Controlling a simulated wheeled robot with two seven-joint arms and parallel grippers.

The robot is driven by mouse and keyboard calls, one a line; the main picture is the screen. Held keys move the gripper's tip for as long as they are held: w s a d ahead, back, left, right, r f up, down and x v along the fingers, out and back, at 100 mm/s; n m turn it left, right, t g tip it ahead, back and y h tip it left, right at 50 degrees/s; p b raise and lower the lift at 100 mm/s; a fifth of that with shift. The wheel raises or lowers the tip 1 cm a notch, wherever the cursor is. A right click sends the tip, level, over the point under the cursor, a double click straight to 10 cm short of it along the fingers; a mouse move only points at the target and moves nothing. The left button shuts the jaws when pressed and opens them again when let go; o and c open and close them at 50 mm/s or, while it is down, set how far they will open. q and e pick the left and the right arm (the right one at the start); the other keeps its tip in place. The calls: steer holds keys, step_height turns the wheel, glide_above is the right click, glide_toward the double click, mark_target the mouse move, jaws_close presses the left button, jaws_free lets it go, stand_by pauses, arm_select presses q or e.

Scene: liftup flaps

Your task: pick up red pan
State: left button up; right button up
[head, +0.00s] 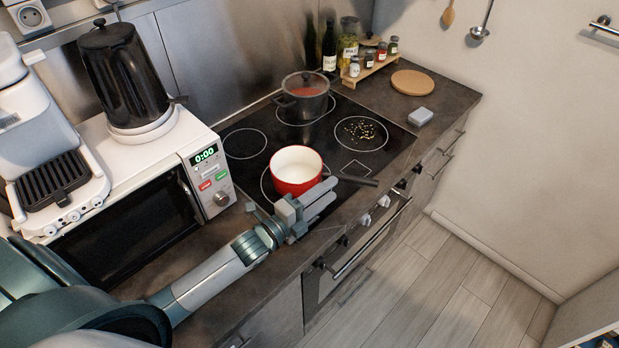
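The red pan (297,180), white inside, stands upright on the front left burner of the black hob. Its dark handle (358,180) points right, towards the hob's front edge. My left gripper (328,193) is at the pan's near side, with its fingers pointing right, just short of the handle. The fingers look parted with nothing between them. They cover part of the pan's lower right side, and I cannot tell whether they touch it. My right gripper is not in view.
A dark lidded pot (304,97) stands on the back burner. Crumbs (362,131) lie on the right burner. A microwave (140,190) with a black kettle (122,75) on top stands left of the hob. A spice rack (370,68) and round board (412,83) are at the back right.

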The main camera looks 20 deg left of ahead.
mark_target(340, 179)
arm_select(q)
steer(key=shift+w, duration=0.15)
steer(key=shift+w+f+b, duration=0.15)
steer(key=shift+w+b, duration=0.35)
steer(key=shift+w, duration=0.15)
steer(key=x, duration=0.1)
steer(key=b+x, duration=0.1)
steer(key=x, duration=0.1)
steer(key=shift+w+a+f, duration=0.1)
steer(key=shift+a, duration=0.2)
steer(key=shift+w+d, duration=0.2)
steer(key=shift+w, duration=0.2)
